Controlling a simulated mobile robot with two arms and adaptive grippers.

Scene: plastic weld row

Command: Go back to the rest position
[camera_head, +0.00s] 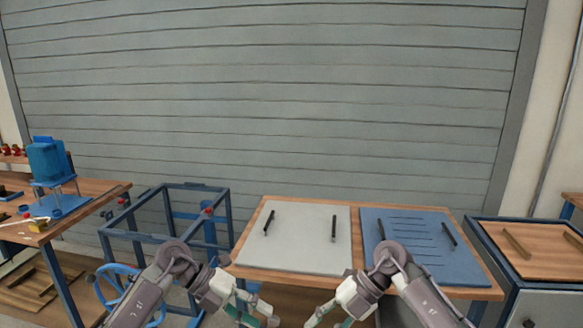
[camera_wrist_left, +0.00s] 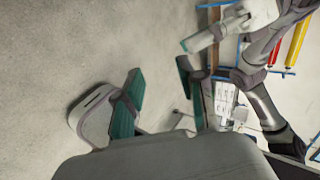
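My left gripper (camera_head: 252,311) hangs low at the bottom edge of the head view, in front of the table. In the left wrist view its two teal-padded fingers (camera_wrist_left: 162,100) stand apart with nothing between them. My right gripper (camera_head: 331,318) is at the bottom edge, right of the left one, its fingers apart and seemingly empty; the lowest part is cut off. Both arms are bent in a near mirror pose, with the grippers pointing inward and a gap between them.
A wooden table (camera_head: 250,272) carries a pale grey board (camera_head: 295,245) and a blue slotted board (camera_head: 420,262), both with dark handles. A blue frame with a handwheel (camera_head: 115,285) stands left. A wood-topped cabinet (camera_head: 490,235) stands right. A blue press (camera_head: 48,165) sits on the far-left bench.

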